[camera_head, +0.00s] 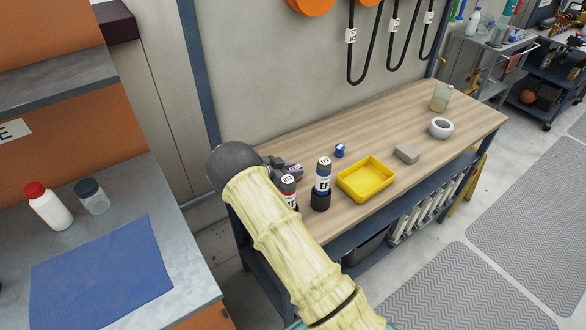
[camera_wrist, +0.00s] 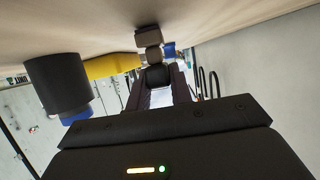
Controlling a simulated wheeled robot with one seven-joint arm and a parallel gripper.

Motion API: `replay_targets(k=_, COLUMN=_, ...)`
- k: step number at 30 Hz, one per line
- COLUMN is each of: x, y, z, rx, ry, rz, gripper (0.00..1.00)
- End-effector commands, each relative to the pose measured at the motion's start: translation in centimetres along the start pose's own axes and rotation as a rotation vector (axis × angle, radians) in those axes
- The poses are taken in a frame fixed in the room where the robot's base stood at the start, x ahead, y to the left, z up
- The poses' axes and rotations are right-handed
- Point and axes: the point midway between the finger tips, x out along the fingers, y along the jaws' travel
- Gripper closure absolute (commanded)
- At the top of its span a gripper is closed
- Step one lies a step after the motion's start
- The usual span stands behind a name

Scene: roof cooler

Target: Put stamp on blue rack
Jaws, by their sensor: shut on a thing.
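In the wrist view my gripper (camera_wrist: 158,79) is shut on a dark upright thing with a grey knob and block-like base, which looks like the stamp (camera_wrist: 152,54). This view is upside down, with the wooden top above. Whether the base touches the wood is unclear. In the head view my gripper (camera_head: 282,167) is low over the left end of the workbench, partly hidden by my arm, and the stamp is not clearly visible. A dark-blue rack-like shelf unit (camera_head: 546,86) stands far right; I cannot tell whether it is the blue rack.
Two labelled bottles (camera_head: 322,180) (camera_head: 289,187) stand close to my gripper on the wooden workbench (camera_head: 335,212). A yellow tray (camera_head: 366,178), small blue item (camera_head: 340,150), grey block (camera_head: 406,153), white roll (camera_head: 440,128) and jar (camera_head: 441,96) are farther right. Bare wood lies behind the tray.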

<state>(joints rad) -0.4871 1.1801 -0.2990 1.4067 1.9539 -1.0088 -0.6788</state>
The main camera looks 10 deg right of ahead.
Motion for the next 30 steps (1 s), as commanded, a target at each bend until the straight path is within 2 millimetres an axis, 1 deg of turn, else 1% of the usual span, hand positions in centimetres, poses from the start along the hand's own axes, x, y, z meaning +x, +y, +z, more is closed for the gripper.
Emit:
replay_targets(k=5, x=0.0, y=0.0, z=0.0, rx=0.001, ry=0.000, rz=0.000, gripper=1.00)
replay_targets(k=9, x=0.1, y=0.0, z=0.3, rx=0.000, ry=-0.001, rz=0.000, gripper=1.00)
replay_targets(k=10, x=0.1, y=0.0, z=0.3, rx=0.000, ry=-0.001, rz=0.000, gripper=0.75)
replay_targets(k=12, x=0.1, y=0.0, z=0.3, rx=0.000, ry=-0.001, rz=0.000, gripper=0.61)
replay_targets(k=13, x=0.1, y=0.0, z=0.2, rx=0.000, ry=-0.001, rz=0.000, gripper=0.57)
replay_targets(k=20, x=0.1, y=0.0, z=0.2, rx=0.000, ry=-0.001, rz=0.000, gripper=0.57)
replay_targets(k=24, x=-0.1, y=0.0, z=-0.2, rx=0.001, ry=0.000, rz=0.000, gripper=0.57)
replay_targets(k=26, x=-0.5, y=-0.1, z=0.0, rx=0.002, ry=-0.002, rz=-0.001, gripper=0.57)
replay_targets(k=30, x=-2.4, y=-0.1, z=0.1, rx=0.002, ry=-0.002, rz=-0.002, gripper=0.57)
